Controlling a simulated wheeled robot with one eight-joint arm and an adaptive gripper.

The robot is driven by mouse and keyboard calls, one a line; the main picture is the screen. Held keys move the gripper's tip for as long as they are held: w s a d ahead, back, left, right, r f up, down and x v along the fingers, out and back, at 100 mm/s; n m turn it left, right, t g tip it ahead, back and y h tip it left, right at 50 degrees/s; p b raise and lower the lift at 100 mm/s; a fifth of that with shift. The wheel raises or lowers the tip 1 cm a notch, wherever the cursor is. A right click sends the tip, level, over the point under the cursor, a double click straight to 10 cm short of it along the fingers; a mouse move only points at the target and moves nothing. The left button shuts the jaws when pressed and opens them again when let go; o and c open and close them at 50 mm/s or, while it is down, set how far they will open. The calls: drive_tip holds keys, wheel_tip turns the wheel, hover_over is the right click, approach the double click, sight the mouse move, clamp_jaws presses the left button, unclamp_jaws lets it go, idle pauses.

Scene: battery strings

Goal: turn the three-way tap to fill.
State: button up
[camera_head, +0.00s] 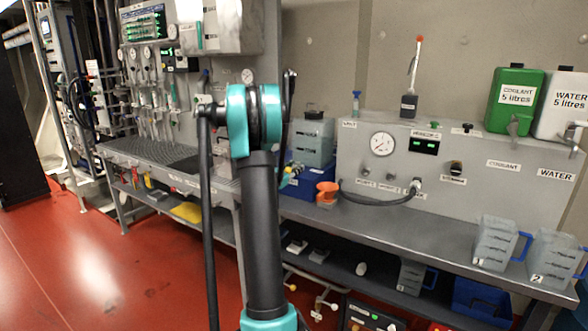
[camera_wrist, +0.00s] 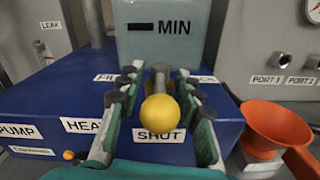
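In the wrist view the three-way tap shows as a grey lever with a yellow ball knob (camera_wrist: 160,113) on a blue box (camera_wrist: 60,95). The knob points toward me, over the SHUT label (camera_wrist: 163,135). A label beginning "FI" (camera_wrist: 104,77) is at the left of the tap, partly hidden by a finger. Another partly covered label (camera_wrist: 208,79) is at the right. My gripper (camera_wrist: 160,95) is open, one finger on each side of the lever and knob, with gaps visible. In the head view my arm mostly hides the tap; the blue box (camera_head: 312,184) shows beside it.
A translucent tank marked MIN (camera_wrist: 160,40) stands behind the tap. An orange funnel (camera_wrist: 275,128) is close at the right. PUMP and heater labels are at the left of the box. In the head view, a grey panel (camera_head: 455,155) and jugs (camera_head: 497,243) stand farther right.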

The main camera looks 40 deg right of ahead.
clamp_jaws()
drive_tip(key=shift+g, duration=0.3)
drive_tip(key=m+g, duration=0.2)
drive_tip(key=w+m+g+h, duration=0.1)
drive_tip(key=g, duration=0.2)
drive_tip(key=shift+w+a+m, duration=0.15)
drive_tip(key=shift+a+m, duration=0.05)
drive_tip(key=shift+m, duration=0.2)
drive_tip(key=m+g, duration=0.2)
drive_tip(key=g, duration=0.1)
drive_tip(key=w+m+g+y, duration=0.1)
drive_tip(key=m+g, duration=0.1)
drive_tip(key=g, duration=0.1)
drive_tip(key=m+g, duration=0.2)
drive_tip(key=g, duration=0.1)
drive_tip(key=shift+w+d+y, duration=0.15)
drive_tip(key=shift+d+y, duration=0.05)
drive_tip(key=shift+y, duration=0.1)
drive_tip(key=shift+g, duration=0.3)
unclamp_jaws()
